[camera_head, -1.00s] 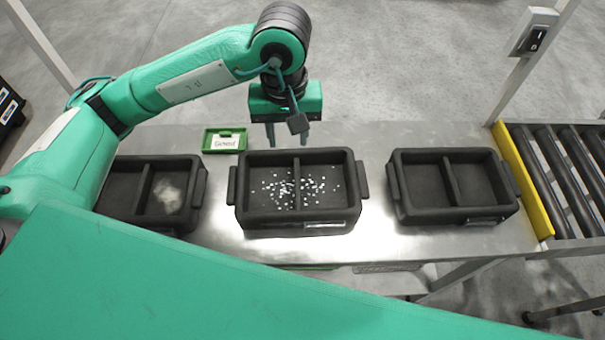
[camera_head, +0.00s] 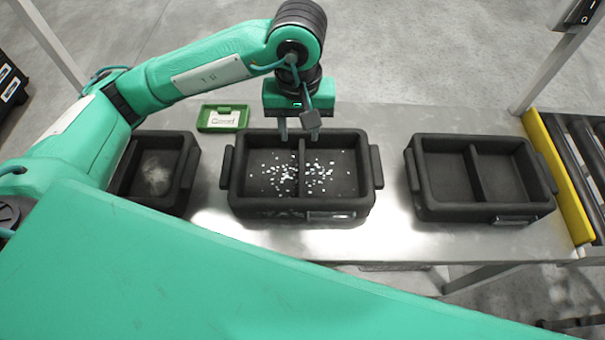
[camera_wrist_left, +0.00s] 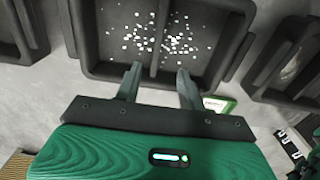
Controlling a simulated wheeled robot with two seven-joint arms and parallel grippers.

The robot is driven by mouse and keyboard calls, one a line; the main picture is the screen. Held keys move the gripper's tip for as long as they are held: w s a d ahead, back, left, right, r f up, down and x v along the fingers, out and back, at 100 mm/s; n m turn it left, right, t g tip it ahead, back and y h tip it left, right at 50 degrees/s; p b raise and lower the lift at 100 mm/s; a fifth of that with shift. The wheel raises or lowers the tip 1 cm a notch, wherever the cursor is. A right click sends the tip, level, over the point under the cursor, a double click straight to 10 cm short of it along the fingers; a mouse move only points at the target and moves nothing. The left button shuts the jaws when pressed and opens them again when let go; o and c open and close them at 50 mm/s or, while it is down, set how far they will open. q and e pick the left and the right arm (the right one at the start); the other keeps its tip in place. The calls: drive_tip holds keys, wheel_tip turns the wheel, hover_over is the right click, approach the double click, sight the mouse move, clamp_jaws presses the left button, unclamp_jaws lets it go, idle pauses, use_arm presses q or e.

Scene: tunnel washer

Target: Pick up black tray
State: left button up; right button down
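Three black trays, each with two compartments, stand in a row on the metal table. The middle tray (camera_head: 300,206) holds many small white pieces in both compartments. The left tray (camera_head: 190,172) holds a pale fluffy clump and is partly hidden by my left arm. The right tray (camera_head: 480,212) looks empty. My left gripper (camera_head: 296,138) is at the far edge of the middle tray, fingers pointing down and apart. My right gripper is not seen.
A roller conveyor (camera_head: 590,150) with a yellow edge (camera_head: 556,175) adjoins the table's right end. Bare table (camera_head: 395,235) lies between the middle and right trays.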

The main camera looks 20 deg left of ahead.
use_arm(q)
drive_tip(key=p, duration=0.2)
hover_over(302, 167)
drive_tip(key=f, duration=0.7)
drive_tip(key=shift+a+f, duration=0.25)
drive_tip(key=shift+f, duration=0.1)
drive_tip(key=shift+d+f+p, duration=0.1)
drive_tip(key=shift+f+p, duration=0.35)
drive_tip(key=shift+f, duration=0.05)
wheel_tip(302, 167, down, 3)
drive_tip(key=shift+s+d+p, duration=0.1)
drive_tip(key=shift+d+p, duration=0.05)
drive_tip(key=shift+p, duration=0.7)
drive_tip(key=shift+f, duration=0.65)
drive_tip(key=shift+c, duration=0.4)
clamp_jaws()
